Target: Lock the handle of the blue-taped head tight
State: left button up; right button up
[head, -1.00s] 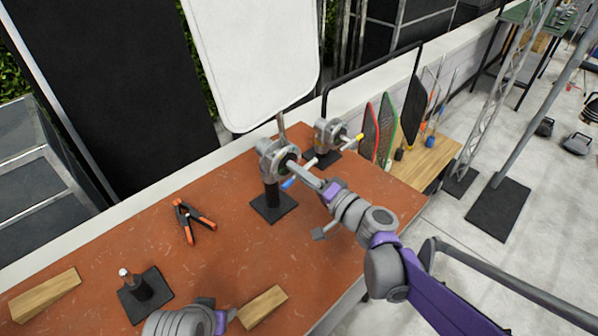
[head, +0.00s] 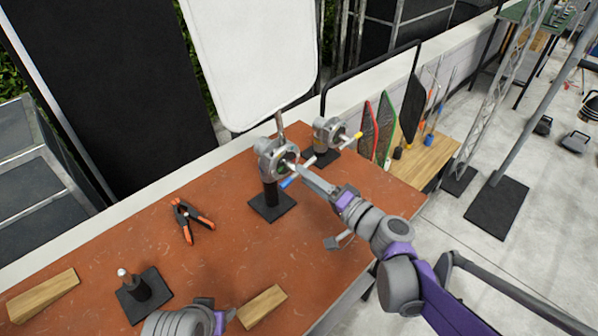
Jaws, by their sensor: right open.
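The blue-taped head (head: 270,159) is a grey round grip head on a black post with a square base, near the back of the red-brown table (head: 330,228). A second head (head: 329,130) with a yellow-tipped handle stands behind to the right. My left wrist (head: 182,321) shows at the bottom edge; its fingers cannot be made out.
An orange-tipped clamp (head: 191,219) lies left of the head. Wooden wedges (head: 44,296) (head: 262,306) and a short post on a black base (head: 144,294) stand toward the front. A white panel (head: 255,60) rises behind. The table's middle is clear.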

pick_arm(q)
jog(key=shift+s+f, duration=0.1)
jog(key=shift+f, duration=0.05)
pick_arm(e)
jog(key=v, duration=0.7)
jog(key=shift+s, duration=0.15)
